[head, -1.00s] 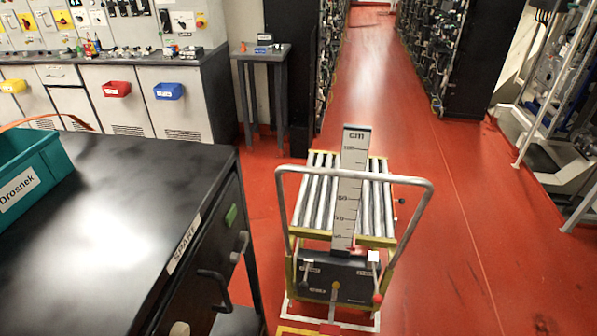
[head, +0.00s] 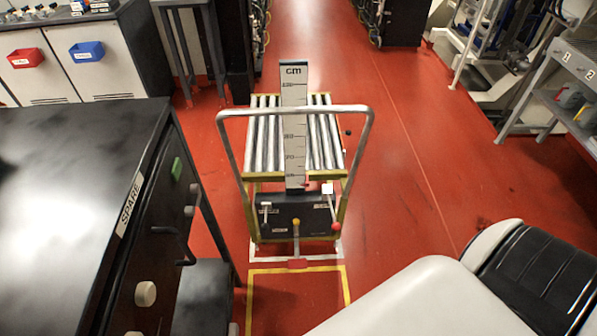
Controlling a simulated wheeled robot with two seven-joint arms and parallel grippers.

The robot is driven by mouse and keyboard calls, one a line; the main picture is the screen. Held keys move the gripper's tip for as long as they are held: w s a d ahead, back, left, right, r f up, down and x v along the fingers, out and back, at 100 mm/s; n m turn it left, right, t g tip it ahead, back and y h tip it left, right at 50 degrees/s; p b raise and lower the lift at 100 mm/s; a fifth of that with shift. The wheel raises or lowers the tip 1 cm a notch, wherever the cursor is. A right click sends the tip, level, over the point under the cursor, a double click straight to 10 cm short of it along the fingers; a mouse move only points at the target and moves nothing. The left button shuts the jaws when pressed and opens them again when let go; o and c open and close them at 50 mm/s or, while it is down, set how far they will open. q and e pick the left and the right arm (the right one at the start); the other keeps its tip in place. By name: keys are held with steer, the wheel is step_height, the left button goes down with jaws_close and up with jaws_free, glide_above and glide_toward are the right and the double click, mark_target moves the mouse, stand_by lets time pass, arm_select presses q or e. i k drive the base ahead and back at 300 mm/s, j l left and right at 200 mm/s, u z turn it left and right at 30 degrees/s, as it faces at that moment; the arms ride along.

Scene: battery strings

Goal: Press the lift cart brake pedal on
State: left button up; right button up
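The lift cart (head: 296,222) stands upright on the red floor in the middle of the head view, with a roller top, a grey tube handle and an upright cm scale (head: 294,130). Low on its near side is a dark panel with small levers, one with a red knob (head: 337,227) and one with a yellow knob (head: 296,222). A red pedal (head: 297,264) sits at floor level at the cart's near edge; whether it is up or down I cannot tell. Neither of my grippers is in view. Part of my own white and black arm shows at lower right.
A black-topped bench marked SPARE (head: 70,180) with drawer handles stands close at left. A yellow floor outline (head: 348,290) lies in front of the cart. A grey shelf (head: 540,95) stands at far right. The red floor right of the cart is clear.

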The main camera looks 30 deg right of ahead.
mark_target(297, 262)
steer(key=k+j+z, duration=0.1)
steer(key=z, duration=0.25)
steer(key=k+z, duration=0.15)
steer(key=z, duration=0.2)
steer(key=k+z, duration=0.15)
steer(key=z, duration=0.2)
steer(key=k+j, duration=0.05)
